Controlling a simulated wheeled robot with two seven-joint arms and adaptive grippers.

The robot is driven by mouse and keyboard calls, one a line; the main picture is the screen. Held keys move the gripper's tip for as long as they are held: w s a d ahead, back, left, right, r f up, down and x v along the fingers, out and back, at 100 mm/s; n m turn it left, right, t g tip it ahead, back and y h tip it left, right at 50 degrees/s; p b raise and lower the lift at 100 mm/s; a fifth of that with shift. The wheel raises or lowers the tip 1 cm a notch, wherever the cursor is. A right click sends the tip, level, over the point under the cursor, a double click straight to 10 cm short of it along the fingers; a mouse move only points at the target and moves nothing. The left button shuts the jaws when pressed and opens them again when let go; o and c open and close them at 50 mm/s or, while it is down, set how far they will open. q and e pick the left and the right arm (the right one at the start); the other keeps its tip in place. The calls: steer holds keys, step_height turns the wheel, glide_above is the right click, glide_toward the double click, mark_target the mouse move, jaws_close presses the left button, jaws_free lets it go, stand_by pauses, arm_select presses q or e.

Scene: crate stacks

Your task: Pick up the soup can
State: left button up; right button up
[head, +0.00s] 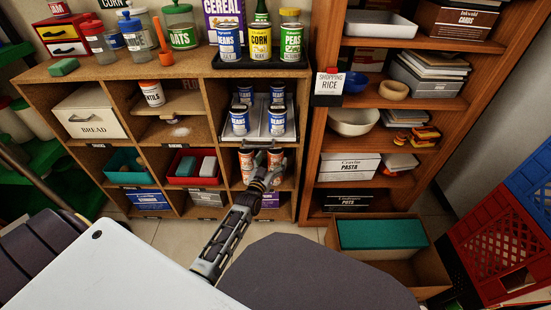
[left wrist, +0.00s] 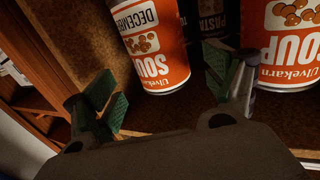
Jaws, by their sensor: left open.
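Two orange-and-white soup cans stand side by side in a low right cubby of the wooden shelf. In the head view the left soup can (head: 246,158) and the right soup can (head: 277,156) are partly hidden by my left gripper (head: 264,176). In the left wrist view, which looks turned over, one soup can (left wrist: 155,50) lies just beyond and between the open green-padded fingers of my left gripper (left wrist: 163,88). The other soup can (left wrist: 288,45) is outside the right-hand finger. The gripper holds nothing. My right gripper does not show.
A dark pasta item (left wrist: 208,22) stands behind the cans. Blue bean cans (head: 240,122) stand on a tray in the cubby above. A red bin (head: 194,166) fills the cubby to the left. An open box (head: 383,237) with a teal lid stands on the floor to the right.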

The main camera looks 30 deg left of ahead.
mark_target(275, 152)
arm_select(q)
steer(key=shift+w+a+b, duration=0.15)
steer(key=shift+w+b, duration=0.3)
steer(key=shift+w, duration=0.2)
steer(key=shift+w+a+r+b, duration=0.15)
steer(key=shift+w+b, duration=0.55)
steer(key=shift+w, duration=0.55)
steer(key=shift+w+a, duration=0.1)
steer(key=shift+w, duration=0.5)
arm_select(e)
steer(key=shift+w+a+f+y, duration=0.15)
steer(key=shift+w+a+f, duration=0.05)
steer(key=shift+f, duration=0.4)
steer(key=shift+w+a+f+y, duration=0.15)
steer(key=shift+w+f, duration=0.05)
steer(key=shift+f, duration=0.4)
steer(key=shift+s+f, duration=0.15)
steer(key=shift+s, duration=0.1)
arm_select(q)
steer(key=c, duration=1.2)
steer(key=shift+c, duration=1.1)
steer(key=shift+r, duration=0.1)
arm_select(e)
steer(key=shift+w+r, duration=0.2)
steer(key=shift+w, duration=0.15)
